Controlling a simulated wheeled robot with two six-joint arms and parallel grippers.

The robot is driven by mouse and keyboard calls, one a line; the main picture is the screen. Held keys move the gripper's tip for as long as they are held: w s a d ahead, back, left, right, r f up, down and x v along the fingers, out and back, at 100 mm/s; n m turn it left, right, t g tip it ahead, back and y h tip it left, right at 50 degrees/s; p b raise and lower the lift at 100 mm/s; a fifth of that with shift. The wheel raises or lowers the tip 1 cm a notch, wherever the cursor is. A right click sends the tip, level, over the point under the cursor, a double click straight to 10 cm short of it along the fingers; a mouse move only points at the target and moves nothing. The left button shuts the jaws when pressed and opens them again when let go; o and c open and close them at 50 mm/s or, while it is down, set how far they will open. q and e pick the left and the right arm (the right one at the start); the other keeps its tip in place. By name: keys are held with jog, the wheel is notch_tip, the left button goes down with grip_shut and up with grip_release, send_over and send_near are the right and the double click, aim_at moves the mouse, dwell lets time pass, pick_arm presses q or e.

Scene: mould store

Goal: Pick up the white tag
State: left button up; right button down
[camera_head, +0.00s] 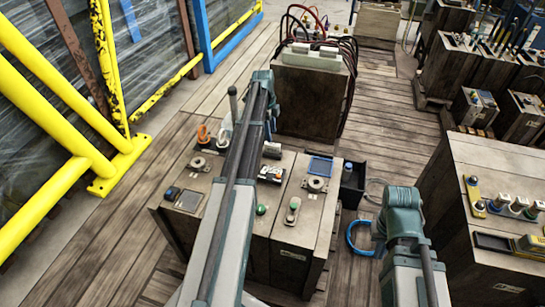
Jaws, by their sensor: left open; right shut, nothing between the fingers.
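A pale tag-like plate (293,209) lies on the right part of the wooden chest top (255,247). It may be the white tag, but it is too small to tell. A white ring-shaped item (223,137) stands at the back left of the top, beside an orange one (203,133). My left arm reaches across the chest from below and covers part of its top. Its gripper is hidden behind the arm. My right arm ends in a teal joint right of the chest. Its gripper does not show.
A blue frame (320,167) and round discs are on the chest. A black bin (353,184) and blue hoop (359,238) are to its right. Yellow rails (55,110) stand left.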

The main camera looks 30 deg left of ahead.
aim_at(272, 144)
pick_arm(q)
jog(key=shift+d+f, duration=0.1)
jog(key=shift+f, duration=0.6)
pick_arm(e)
jog(key=shift+f, duration=0.65)
pick_arm(q)
jog(key=shift+b, duration=0.3)
jog(key=f+b, duration=0.5)
jog(key=shift+s+d+f, duration=0.2)
jog(key=shift+d, duration=0.15)
jog(key=shift+r, duration=0.1)
pick_arm(e)
notch_tip(272, 144, down, 5)
jog(key=shift+f, duration=0.1)
pick_arm(q)
grip_shut()
